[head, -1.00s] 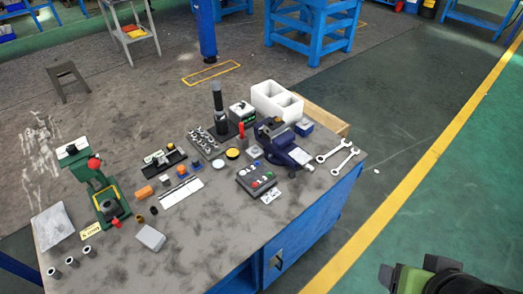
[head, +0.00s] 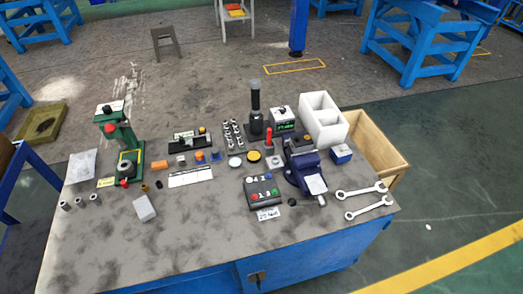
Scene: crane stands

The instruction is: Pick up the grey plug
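No single thing in the head view can be told for sure as the grey plug. Three small grey cylinders with dark tops stand in a row at the left front of the bench: a left one (head: 64,206), a middle one (head: 79,202) and a right one (head: 93,198). A light grey block (head: 144,208) lies to their right. Small dark round pieces (head: 145,187) sit just behind that block. My gripper is not in view.
The grey bench top (head: 185,245) is clear along its front. A green press (head: 128,145) stands at the left. A button box (head: 262,191), a blue vise (head: 305,175) and two wrenches (head: 362,190) are to the right. A white bin (head: 323,120) stands behind the vise.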

